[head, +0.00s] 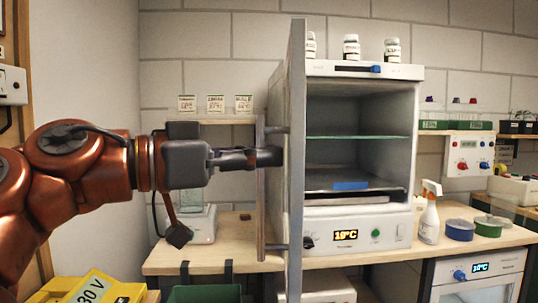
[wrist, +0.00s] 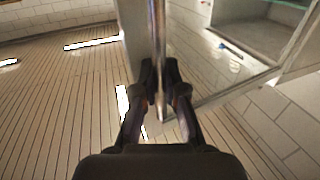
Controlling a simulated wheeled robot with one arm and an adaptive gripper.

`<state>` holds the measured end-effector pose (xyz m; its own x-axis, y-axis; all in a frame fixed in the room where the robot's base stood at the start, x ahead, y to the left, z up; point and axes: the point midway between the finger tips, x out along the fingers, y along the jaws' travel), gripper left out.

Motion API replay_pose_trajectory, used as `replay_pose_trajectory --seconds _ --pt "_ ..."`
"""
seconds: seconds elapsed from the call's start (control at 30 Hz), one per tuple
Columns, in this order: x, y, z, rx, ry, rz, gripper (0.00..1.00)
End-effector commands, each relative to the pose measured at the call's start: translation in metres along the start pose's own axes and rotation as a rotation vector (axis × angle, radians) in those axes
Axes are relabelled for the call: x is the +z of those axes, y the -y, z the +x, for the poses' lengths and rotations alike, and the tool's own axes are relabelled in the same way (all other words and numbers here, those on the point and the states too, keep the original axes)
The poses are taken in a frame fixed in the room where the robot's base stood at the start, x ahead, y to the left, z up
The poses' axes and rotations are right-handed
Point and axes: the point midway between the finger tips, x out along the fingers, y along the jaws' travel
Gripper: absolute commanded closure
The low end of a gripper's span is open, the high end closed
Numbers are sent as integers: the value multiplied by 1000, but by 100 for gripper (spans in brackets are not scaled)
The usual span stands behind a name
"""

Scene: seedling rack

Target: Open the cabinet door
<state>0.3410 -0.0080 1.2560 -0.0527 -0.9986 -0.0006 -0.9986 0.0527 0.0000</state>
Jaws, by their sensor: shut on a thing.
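The white cabinet (head: 358,208) stands on the bench in the head view, with its inside and shelves showing. Its door (head: 296,150) is swung out from the cabinet's left side and is seen nearly edge-on. A long vertical handle bar (head: 261,220) runs along the door's left-facing side. My gripper (head: 266,157) reaches in from the left and is shut on the handle, above its middle. In the wrist view, my gripper's fingers (wrist: 165,92) close on either side of the handle bar (wrist: 158,45). The exact contact is partly hidden by the fingers.
A spray bottle (head: 429,214) and blue and green round containers (head: 460,229) stand right of the cabinet. Bottles (head: 351,47) stand on top. A glass-topped device (head: 200,225) is behind my arm. A yellow box (head: 105,290) and a green crate (head: 205,294) are below.

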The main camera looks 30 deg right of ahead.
Motion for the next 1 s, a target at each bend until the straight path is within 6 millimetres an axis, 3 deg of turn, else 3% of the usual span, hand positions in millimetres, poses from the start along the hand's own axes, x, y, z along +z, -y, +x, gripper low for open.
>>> replay_pose_trajectory --seconds 0.23,0.27,0.5,1.0 --pt "-2 0 -1 -2 -5 1 100" --pt "-2 0 -1 -2 -5 1 89" --pt "-1 0 0 1 -3 1 64" --pt "-9 2 1 0 -2 -3 63"
